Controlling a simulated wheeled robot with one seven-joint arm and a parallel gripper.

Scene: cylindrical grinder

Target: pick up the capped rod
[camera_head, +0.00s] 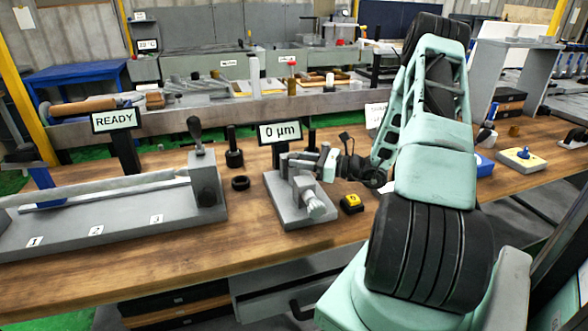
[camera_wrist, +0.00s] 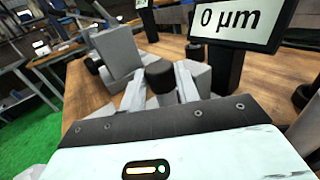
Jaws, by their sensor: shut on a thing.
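My gripper (camera_head: 327,160) reaches in from the right over the bench, above the grey gauge fixture (camera_head: 283,215) in front of the "0 µm" display. In the wrist view the two grey fingers of my gripper (camera_wrist: 161,92) are closed on the capped rod (camera_wrist: 159,73). Its black round cap shows between the fingertips. The rest of the rod is hidden by the fingers and gripper body. In the head view I cannot clearly make out the rod, or tell whether it touches the fixture.
The "0 µm" display (camera_head: 280,133) stands close behind my gripper. A long grey fixture (camera_head: 120,217) with numbered places lies to the left, with a "READY" sign (camera_head: 115,120) behind it. A black ring (camera_head: 240,183) and a yellow-topped button (camera_head: 352,203) flank the gauge fixture.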

